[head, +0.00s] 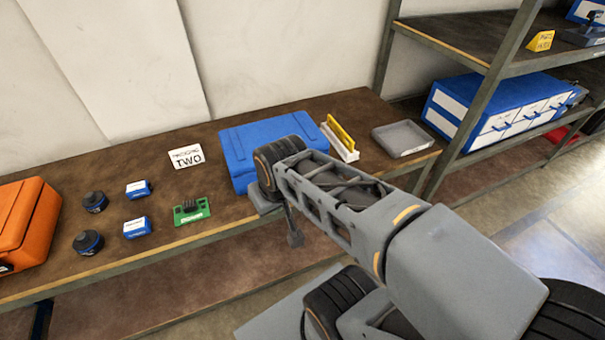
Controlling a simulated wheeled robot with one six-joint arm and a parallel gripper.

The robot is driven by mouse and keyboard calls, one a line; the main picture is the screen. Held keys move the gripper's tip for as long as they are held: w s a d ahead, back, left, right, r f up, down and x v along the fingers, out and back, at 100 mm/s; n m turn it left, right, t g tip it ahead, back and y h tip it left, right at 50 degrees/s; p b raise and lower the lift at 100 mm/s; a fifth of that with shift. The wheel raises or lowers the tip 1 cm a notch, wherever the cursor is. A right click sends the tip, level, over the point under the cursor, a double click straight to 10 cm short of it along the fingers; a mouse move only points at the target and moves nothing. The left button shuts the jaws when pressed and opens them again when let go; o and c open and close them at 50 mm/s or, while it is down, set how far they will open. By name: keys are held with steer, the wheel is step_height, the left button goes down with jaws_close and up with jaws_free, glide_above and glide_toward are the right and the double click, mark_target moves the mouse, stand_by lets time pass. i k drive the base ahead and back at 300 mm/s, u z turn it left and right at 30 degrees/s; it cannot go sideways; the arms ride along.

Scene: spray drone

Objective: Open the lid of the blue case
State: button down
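The blue case (243,143) sits on the brown workbench, behind the front edge. Its lid appears shut. My arm reaches in from the lower right, and its wrist covers the front right part of the case. My gripper (264,202) is at the end of the arm, low at the front of the case near the bench edge.
Left of the case are a "TWO" card (187,157), a green circuit board (192,211), blue-and-white boxes (138,189), dark round parts (94,202) and an orange case (22,222). Right are a yellow-and-white holder (341,139), a grey tray (402,139) and a shelf rack (470,111).

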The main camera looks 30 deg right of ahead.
mark_target(238, 144)
steer(key=u, duration=1.2)
steer(key=k, duration=0.65)
steer(key=z, duration=1.55)
